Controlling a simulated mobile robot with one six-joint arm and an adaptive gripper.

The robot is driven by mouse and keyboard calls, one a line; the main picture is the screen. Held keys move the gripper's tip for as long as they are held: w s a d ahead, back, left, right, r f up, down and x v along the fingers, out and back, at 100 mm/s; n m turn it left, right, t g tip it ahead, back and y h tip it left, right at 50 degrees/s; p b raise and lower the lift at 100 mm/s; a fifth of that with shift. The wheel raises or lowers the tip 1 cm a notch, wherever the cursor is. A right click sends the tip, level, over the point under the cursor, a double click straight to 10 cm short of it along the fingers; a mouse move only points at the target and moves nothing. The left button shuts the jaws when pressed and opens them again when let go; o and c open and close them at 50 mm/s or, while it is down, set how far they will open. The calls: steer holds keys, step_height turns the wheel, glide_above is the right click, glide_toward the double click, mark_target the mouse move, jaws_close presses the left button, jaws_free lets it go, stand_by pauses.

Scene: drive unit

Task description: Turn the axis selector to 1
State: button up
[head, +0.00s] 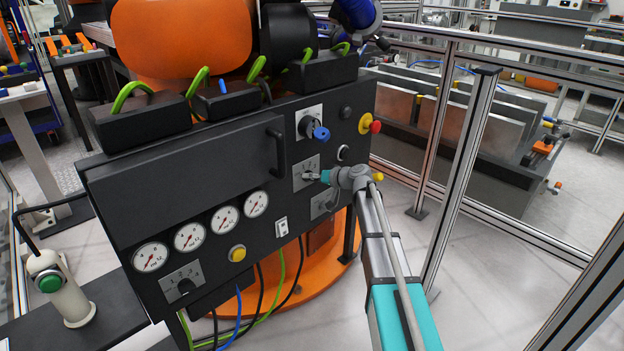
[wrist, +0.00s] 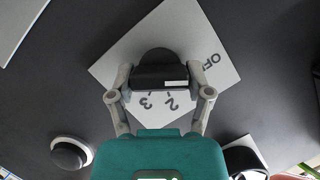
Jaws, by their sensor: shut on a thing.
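A black selector knob (wrist: 155,66) sits on a light square plate in the wrist view. The plate (wrist: 128,48) carries the marks OFF, 2 and 3; no 1 is visible, and part of the plate beside the right finger is hidden. A white mark shows on the knob's right half, near the 2. My gripper (wrist: 161,76) is shut on the knob, one finger on each side. In the head view my gripper (head: 311,176) is at the middle plate (head: 300,167) on the panel's right side, and the knob is mostly hidden there.
A black handle (head: 277,150) is to the left. A metal fence post (head: 455,190) stands to the right.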

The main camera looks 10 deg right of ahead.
steer(key=m+y+b, duration=0.2)
steer(key=m, duration=0.1)
steer(key=shift+w+d+f, duration=0.1)
steer(key=shift+f, duration=0.1)
steer(key=shift+m+y+b, duration=0.5)
steer(key=shift+m+b, duration=0.15)
steer(key=shift+m, duration=0.35)
steer(key=shift+r, duration=0.1)
steer(key=o, duration=1.1)
steer(key=shift+o, duration=0.2)
